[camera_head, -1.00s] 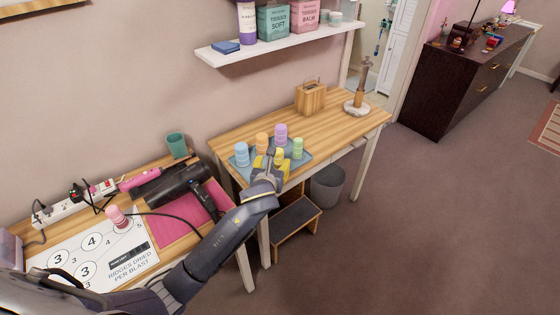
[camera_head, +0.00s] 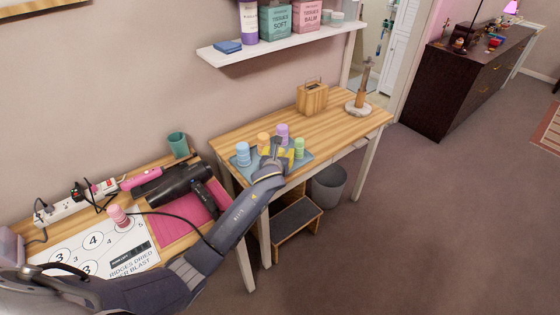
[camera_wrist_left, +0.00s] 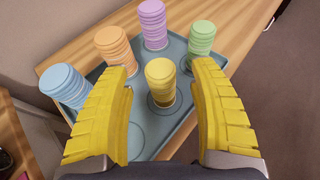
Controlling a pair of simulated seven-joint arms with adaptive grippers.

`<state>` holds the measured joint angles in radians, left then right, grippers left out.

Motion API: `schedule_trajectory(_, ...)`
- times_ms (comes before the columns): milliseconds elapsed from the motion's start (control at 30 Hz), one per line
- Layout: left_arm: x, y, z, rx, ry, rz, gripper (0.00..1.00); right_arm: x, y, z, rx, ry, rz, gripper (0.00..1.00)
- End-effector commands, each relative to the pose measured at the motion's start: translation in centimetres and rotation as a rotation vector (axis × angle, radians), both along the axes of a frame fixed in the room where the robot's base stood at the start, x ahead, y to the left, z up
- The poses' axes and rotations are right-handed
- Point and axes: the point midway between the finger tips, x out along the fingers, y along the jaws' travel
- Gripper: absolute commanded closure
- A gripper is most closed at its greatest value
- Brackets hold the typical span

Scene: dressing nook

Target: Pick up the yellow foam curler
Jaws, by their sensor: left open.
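The yellow foam curler (camera_wrist_left: 161,82) stands upright on the blue tray (camera_wrist_left: 152,147) in the left wrist view. My left gripper (camera_wrist_left: 163,75) is open, its yellow ridged fingers on either side of the curler with gaps between. In the head view my left gripper (camera_head: 276,152) is over the tray and mostly hides the yellow curler. Blue (camera_wrist_left: 66,85), orange (camera_wrist_left: 115,47), purple (camera_wrist_left: 153,24) and green (camera_wrist_left: 201,40) curlers stand around it on the tray. My right gripper is not in view.
The tray sits on a wooden table (camera_head: 336,123). A wooden box (camera_head: 312,99) and a stand on a round base (camera_head: 358,108) are farther right. A hair dryer (camera_head: 180,184) and a pink mat lie on the left table. A shelf (camera_head: 230,55) hangs above.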

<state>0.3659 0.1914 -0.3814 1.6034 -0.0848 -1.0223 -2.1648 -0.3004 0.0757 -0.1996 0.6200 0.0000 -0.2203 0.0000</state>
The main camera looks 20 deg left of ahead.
Motion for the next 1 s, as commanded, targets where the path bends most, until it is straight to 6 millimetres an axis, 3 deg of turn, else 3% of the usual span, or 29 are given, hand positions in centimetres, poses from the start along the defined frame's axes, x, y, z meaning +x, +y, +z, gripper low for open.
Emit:
schedule_trajectory(300,2.4,0.3,-1.1,0.000,0.001,0.000,0.39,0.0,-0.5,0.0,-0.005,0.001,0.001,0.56)
schedule_trajectory(633,2.6,0.4,-1.2,0.001,0.000,0.000,0.37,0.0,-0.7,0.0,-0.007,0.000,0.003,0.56)
schedule_trajectory(1000,2.6,0.4,-1.2,0.000,0.000,0.000,0.80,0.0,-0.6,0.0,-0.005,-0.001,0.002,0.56)
